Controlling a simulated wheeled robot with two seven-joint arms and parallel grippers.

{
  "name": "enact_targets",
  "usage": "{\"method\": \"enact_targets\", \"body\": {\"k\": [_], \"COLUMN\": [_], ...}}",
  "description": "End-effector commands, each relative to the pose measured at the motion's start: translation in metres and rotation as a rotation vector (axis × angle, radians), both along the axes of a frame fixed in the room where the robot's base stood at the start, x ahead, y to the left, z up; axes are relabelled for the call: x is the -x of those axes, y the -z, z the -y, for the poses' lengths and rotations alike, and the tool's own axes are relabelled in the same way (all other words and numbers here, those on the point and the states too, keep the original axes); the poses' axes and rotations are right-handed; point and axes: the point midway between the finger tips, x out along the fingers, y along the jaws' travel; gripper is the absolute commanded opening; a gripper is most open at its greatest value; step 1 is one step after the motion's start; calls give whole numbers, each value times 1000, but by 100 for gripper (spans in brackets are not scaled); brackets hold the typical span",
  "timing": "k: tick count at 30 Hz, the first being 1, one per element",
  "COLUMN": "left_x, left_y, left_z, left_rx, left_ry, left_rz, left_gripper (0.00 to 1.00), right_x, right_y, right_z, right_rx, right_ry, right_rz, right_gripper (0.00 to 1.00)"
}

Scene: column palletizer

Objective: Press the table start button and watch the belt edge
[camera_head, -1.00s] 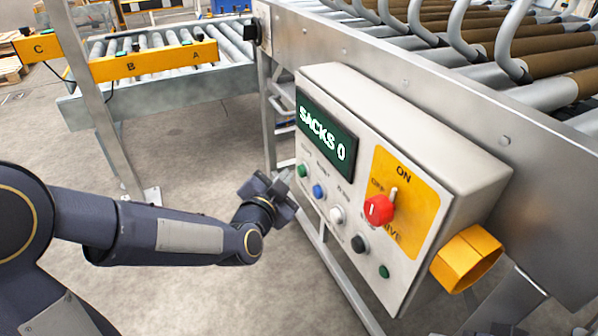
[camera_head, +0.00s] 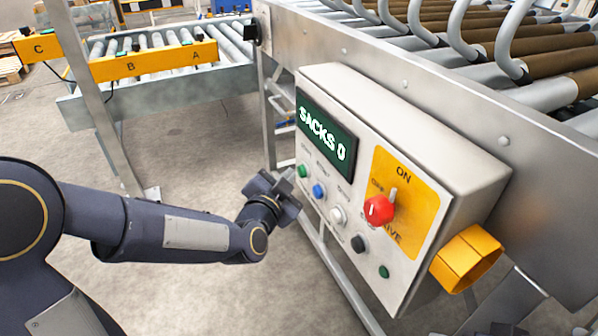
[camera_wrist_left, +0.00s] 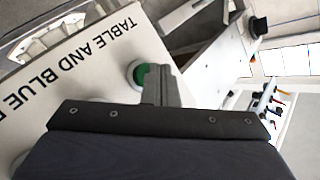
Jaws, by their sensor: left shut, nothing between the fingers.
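A grey control box (camera_head: 420,135) with a sloped front hangs on the conveyor's side. Its display (camera_head: 326,139) reads "SACKS 0". A row of buttons runs down its front: green (camera_head: 303,171), blue (camera_head: 319,190), white, black and another green (camera_head: 384,271). A red knob (camera_head: 379,209) sits on a yellow plate. My left gripper (camera_head: 288,184) is shut and empty, at the box's left edge by the upper green button. In the left wrist view the fingertips (camera_wrist_left: 162,82) overlap a green button (camera_wrist_left: 139,76) near the lettering "TABLE AND BLUE"; contact cannot be told.
The large roller conveyor (camera_head: 480,40) with curved metal bars fills the upper right. A lower roller table (camera_head: 160,85) stands behind at left, crossed by a yellow beam (camera_head: 150,65) marked A, B and C. A yellow ring (camera_head: 467,259) juts from the box's right side. Floor at left is open.

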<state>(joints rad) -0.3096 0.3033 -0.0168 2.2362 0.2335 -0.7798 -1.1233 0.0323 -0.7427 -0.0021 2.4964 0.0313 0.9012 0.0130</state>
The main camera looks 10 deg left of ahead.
Motion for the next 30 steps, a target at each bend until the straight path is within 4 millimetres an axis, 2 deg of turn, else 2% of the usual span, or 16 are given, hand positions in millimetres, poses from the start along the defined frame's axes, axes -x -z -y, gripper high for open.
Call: {"method": "enact_targets", "body": {"k": [30], "left_x": [-6], "left_y": [0], "left_z": [9], "left_rx": [-1], "left_ry": [1], "left_rz": [1], "left_gripper": [0], "right_x": [0], "right_y": [-2], "right_z": [0], "right_rx": [0], "right_ry": [0], "right_rz": [0], "right_gripper": [55]}}
